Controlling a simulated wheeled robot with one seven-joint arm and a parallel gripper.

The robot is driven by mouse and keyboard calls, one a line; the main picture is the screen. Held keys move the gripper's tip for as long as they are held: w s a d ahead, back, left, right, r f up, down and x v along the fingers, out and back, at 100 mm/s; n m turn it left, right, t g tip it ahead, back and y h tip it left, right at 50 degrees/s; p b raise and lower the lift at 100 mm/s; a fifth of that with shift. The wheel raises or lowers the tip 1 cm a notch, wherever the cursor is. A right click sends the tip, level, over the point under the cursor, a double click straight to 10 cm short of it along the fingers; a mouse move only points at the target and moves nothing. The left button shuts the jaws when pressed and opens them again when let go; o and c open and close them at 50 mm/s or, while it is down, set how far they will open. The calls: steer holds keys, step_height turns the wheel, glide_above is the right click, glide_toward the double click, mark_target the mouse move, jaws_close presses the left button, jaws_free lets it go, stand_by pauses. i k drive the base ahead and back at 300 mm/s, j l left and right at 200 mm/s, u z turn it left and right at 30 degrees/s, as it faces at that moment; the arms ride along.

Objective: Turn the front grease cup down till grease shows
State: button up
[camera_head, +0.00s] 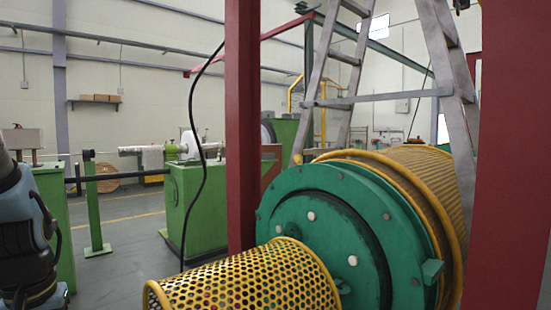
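I cannot make out a grease cup or any grease in the head view. A large round green end housing (318,225) with bolt heads on its face stands at the lower right. A yellow perforated guard (245,283) sticks out in front of it, and a yellow mesh guard (425,172) covers the drum behind. A pale blue and black arm part at the left edge seems to be mine. My gripper is not in view.
A ladder (445,60) rises behind the housing. Green machine cabinets (197,210) stand at middle left. The grey floor (125,255) between them is partly clear.

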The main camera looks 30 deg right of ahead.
mark_target(297, 157)
steer(key=i+j+u, duration=0.15)
steer(key=i, duration=0.55)
steer(key=i+j+u, duration=0.1)
steer(key=i, duration=0.65)
steer(key=i+z, duration=0.1)
steer(key=i, duration=0.5)
steer(key=i+z, duration=0.15)
steer(key=i, duration=0.45)
steer(key=i+j+z, duration=0.1)
steer(key=i, duration=0.45)
steer(key=i+l+z, duration=0.1)
steer(key=i+z, duration=0.15)
steer(key=z, duration=0.15)
steer(key=i+z, duration=0.25)
steer(key=z, duration=0.15)
steer(key=i+j+z, duration=0.1)
steer(key=i+z, duration=0.15)
steer(key=z, duration=0.2)
steer(key=i+j+z, duration=0.15)
steer(key=z, duration=0.25)
steer(key=i+l+z, duration=0.15)
steer(key=i+z, duration=0.75)
steer(key=z, duration=0.2)
steer(key=i+l+u, duration=0.1)
steer(key=u, duration=0.15)
steer(key=i, duration=0.1)
